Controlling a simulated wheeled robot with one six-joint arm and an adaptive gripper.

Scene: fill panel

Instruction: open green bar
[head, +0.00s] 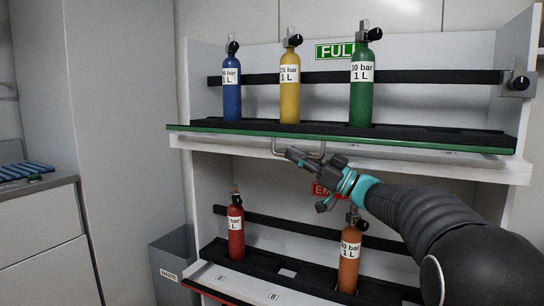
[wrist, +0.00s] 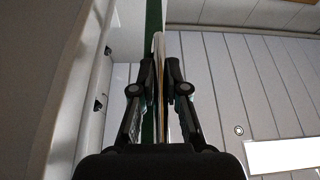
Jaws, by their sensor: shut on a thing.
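The green bar (head: 400,144) runs along the front edge of the upper shelf in the head view. A grey metal handle (head: 318,151) hangs below it, left of its middle. My gripper (head: 292,156) comes from the lower right and its fingers are at the handle. In the wrist view my gripper (wrist: 160,78) is shut on the handle, a thin pale strip (wrist: 159,60) between the fingers. A green strip of the bar (wrist: 151,30) shows just left of it. The fingers hide part of the handle.
A blue bottle (head: 232,102), a yellow bottle (head: 290,100) and a green bottle (head: 361,100) stand upright on the upper shelf. A red bottle (head: 236,232) and an orange bottle (head: 349,262) stand below. A grey bin (head: 172,268) is at lower left.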

